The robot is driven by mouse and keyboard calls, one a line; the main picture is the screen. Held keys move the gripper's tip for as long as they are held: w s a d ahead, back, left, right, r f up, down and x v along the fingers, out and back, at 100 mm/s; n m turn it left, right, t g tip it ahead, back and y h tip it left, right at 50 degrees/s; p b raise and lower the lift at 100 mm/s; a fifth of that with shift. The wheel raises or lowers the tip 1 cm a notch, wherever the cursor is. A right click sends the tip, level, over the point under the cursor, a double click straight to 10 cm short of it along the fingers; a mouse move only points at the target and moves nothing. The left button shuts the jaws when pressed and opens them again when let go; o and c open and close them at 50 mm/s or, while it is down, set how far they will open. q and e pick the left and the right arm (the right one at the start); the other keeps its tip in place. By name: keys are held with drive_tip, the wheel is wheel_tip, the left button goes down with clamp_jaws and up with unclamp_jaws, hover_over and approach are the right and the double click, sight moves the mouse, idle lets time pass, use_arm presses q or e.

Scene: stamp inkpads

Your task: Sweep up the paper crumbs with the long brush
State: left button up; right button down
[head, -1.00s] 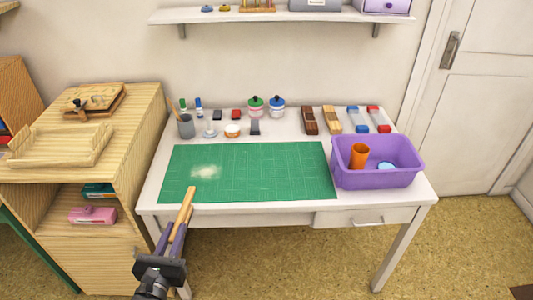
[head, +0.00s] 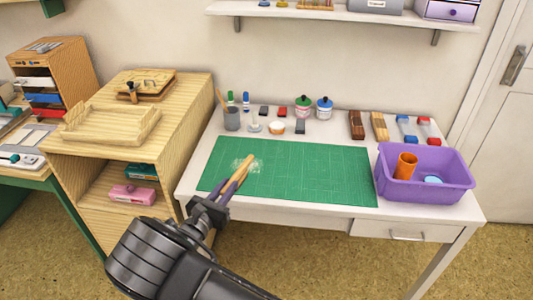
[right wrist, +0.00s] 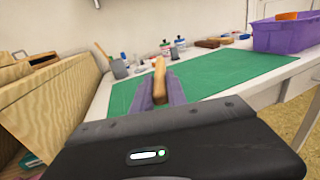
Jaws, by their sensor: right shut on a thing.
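The paper crumbs (head: 244,163) are a pale, thin patch on the left part of the green cutting mat (head: 310,175). My right gripper (head: 235,184) reaches over the mat's front left edge. It is shut on the long brush (head: 246,166), a pale wooden piece that points away from me. In the head view the brush's far end overlaps the crumbs; I cannot tell whether it touches the mat. In the right wrist view the brush (right wrist: 159,80) stands out between the purple fingers, and the crumbs cannot be made out. My left gripper is not in view.
A purple bin (head: 425,185) with an orange cup (head: 405,166) stands at the table's right. A grey pen cup (head: 232,118), jars and several blocks line the back. A wooden cabinet (head: 150,120) stands left of the table. The mat's middle and right are clear.

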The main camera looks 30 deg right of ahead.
sight(248, 170)
drive_tip(key=shift+m+g+h, duration=0.5)
drive_tip(key=shift+g, duration=0.4)
drive_tip(key=x, duration=0.7)
drive_tip(key=b+x, duration=0.1)
drive_tip(key=x, duration=0.2)
drive_tip(key=shift+d+r, duration=0.2)
drive_tip(key=shift+r, duration=0.05)
drive_tip(key=w+d+r+g, duration=0.1)
drive_tip(key=d+r, duration=0.1)
drive_tip(key=d, duration=0.6)
drive_tip(key=shift+w+m, duration=0.2)
drive_tip(key=shift+m, duration=0.2)
drive_tip(key=shift+d, duration=0.1)
